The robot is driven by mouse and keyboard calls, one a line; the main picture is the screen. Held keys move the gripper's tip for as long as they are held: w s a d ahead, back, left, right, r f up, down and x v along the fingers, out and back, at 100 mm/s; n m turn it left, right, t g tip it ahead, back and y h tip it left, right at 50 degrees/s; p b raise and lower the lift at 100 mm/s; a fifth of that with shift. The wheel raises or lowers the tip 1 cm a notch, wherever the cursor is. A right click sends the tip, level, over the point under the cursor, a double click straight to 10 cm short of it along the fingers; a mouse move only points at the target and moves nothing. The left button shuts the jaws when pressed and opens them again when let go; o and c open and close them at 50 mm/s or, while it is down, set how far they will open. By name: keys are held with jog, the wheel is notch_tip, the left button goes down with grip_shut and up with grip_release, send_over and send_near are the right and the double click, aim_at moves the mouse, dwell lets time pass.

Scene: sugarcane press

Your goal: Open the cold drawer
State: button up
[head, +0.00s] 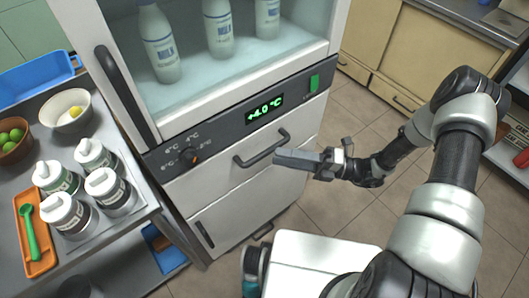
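The cold drawer (215,192) is the white front below the dark control strip of the fridge, and it looks shut. Its dark bar handle (262,150) runs slantwise across the front. My gripper (280,157) is in front of the drawer, just below the right part of the handle in the picture. Its grey fingers point left toward the drawer front. From this angle I cannot tell whether the fingers are apart or whether they touch the handle.
The fridge's glass door (125,95) with milk bottles (160,45) is above. A lower cabinet front (250,205) is below. A steel counter (135,215) with several jars (110,190) stands at left. Tiled floor (385,235) is clear at right.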

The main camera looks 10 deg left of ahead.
aim_at(265, 152)
jog(key=a, duration=0.6)
jog(key=shift+s+r, duration=0.25)
jog(key=shift+r, duration=0.15)
jog(key=shift+d, duration=0.1)
grip_shut()
